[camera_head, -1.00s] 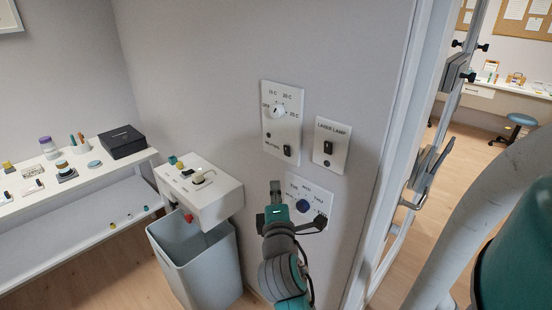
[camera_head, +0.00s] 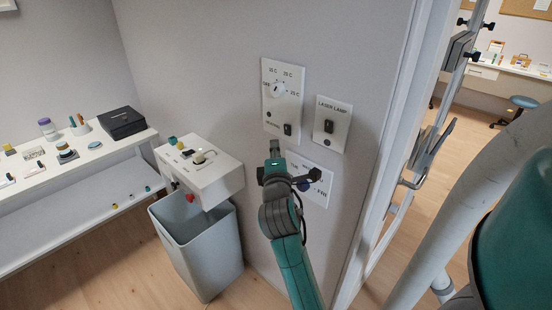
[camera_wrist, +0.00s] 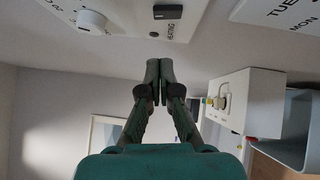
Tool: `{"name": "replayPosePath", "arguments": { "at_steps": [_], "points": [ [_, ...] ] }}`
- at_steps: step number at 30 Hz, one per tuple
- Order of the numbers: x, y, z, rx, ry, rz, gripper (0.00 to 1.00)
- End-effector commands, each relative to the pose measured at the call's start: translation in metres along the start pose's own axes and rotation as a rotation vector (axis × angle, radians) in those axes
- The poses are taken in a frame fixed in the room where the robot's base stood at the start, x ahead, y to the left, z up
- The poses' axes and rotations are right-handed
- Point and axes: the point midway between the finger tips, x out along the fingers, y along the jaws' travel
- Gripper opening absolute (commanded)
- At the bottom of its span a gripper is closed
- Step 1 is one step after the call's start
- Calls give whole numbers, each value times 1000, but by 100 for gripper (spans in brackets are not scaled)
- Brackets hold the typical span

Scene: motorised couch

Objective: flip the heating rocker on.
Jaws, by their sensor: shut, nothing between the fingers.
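The heating panel (camera_head: 273,111) is a white wall plate with a round temperature dial (camera_head: 278,90) above and a dark rocker (camera_head: 288,129) at its lower right. The wrist view shows the same rocker (camera_wrist: 168,12) and dial (camera_wrist: 92,20) at the top, with the "heating" lettering beside the rocker. My gripper (camera_head: 274,146) is shut and empty, just below the panel's lower edge. In the wrist view my closed fingertips (camera_wrist: 159,62) point toward the panel, apart from the rocker. I cannot tell the rocker's state.
A laser lamp plate (camera_head: 331,126) with its own rocker sits right of the heating panel. A day-dial plate (camera_head: 316,186) is below, partly hidden by my arm. A white wall box (camera_head: 214,183) over a grey bin (camera_head: 200,250) stands left.

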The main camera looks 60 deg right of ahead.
Motion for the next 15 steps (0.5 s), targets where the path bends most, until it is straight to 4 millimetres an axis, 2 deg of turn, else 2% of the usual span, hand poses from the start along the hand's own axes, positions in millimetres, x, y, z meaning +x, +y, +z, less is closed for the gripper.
{"name": "replayPosePath", "arguments": {
  "at_steps": [1, 5, 9, 15],
  "points": [
    [11, 1, 1, 2, -3, 2, 0],
    [33, 1, 2, 1, -2, 1, 0],
    [45, 0, 18, 1, -4, 1, 0],
    [55, 0, 27, 1, -1, 0, 0]
  ]
}}
